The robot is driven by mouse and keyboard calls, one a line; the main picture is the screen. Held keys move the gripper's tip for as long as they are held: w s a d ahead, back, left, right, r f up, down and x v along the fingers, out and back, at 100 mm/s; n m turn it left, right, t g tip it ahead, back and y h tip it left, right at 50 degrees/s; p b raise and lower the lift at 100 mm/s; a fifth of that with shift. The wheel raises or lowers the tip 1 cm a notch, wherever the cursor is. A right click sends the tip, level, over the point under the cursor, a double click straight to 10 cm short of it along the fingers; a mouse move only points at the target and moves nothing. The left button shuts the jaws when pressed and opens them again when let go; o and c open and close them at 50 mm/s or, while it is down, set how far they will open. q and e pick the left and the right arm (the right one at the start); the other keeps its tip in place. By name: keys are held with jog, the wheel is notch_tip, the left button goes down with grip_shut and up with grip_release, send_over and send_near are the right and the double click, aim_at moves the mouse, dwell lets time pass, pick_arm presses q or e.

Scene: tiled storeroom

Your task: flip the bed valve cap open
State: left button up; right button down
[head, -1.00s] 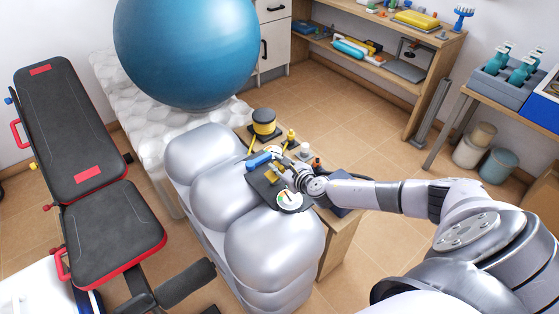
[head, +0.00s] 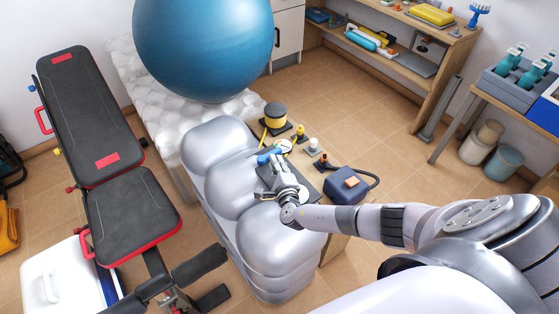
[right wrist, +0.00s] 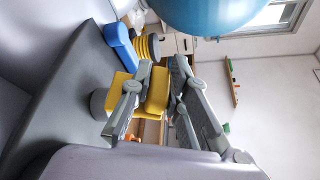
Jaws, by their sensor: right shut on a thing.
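A yellow cap (right wrist: 156,90) with a second yellow piece and a grey round base beside it shows in the right wrist view. I take it to be the valve cap on the dark plate (head: 308,187). My right gripper (right wrist: 161,74) is shut on the yellow cap, one grey finger on each side. In the head view my right gripper (head: 274,168) is over the plate and hides the cap. A blue handle (head: 268,156) is just beyond it and also shows in the right wrist view (right wrist: 120,42). My left gripper is not in view.
Silver inflated cushions (head: 275,238) lie left of and in front of the plate. A yellow-and-black spool (head: 275,116), small fittings and a dark blue box (head: 345,186) with a hose stand around it. A big blue ball (head: 203,45) rests behind. A weight bench (head: 128,200) stands left.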

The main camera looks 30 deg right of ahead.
jog(key=a+n, duration=0.1)
jog(key=a+n+t+h+b, duration=0.1)
jog(key=n, duration=0.1)
jog(key=shift+a+f, duration=0.1)
jog(key=shift+f, duration=0.25)
jog(key=shift+s+a+f+n+t+b, duration=0.15)
jog(key=shift+a+n+t+b, duration=0.25)
jog(key=shift+n, duration=0.4)
jog(key=shift+w+a+f+n+t+b, duration=0.1)
jog(key=shift+a+f+n+t+b, duration=0.2)
jog(key=shift+n+b, duration=0.35)
jog(key=shift+s+a+f+n+t+b, duration=0.1)
jog(key=shift+a+f+n+t+b, duration=0.2)
jog(key=shift+n, duration=0.65)
jog(key=shift+a+r, duration=0.1)
jog(key=c, duration=1.5)
grip_release()
jog(key=shift+s, duration=0.15)
jog(key=v, duration=1.1)
jog(key=shift+s+a, duration=0.15)
jog(key=shift+s, duration=0.15)
